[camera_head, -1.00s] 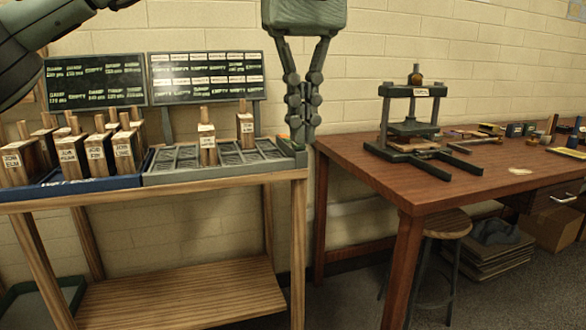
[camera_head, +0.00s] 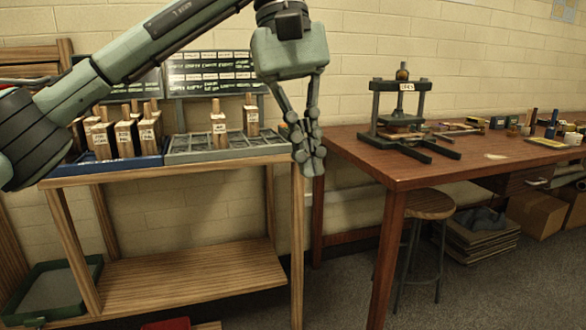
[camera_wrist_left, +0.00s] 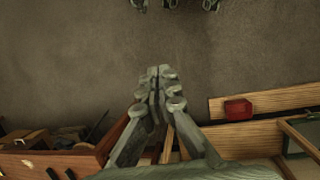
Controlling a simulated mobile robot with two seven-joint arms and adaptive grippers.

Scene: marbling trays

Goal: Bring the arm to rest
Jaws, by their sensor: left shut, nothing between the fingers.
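My left gripper (camera_head: 308,168) comes in from the left on its green-grey arm and points downward in the head view. It is shut and empty, in front of the right end of the wooden stand (camera_head: 292,157), near the gap beside the brown table. In the left wrist view the gripper (camera_wrist_left: 157,80) shows with its fingers together and nothing between them, above the floor. My right gripper is not in the head view.
A grey divided tray (camera_head: 180,157) and a blue tray (camera_head: 135,163) with several wooden blocks stand on the stand. The brown table (camera_head: 400,180) bears a press (camera_head: 402,120).

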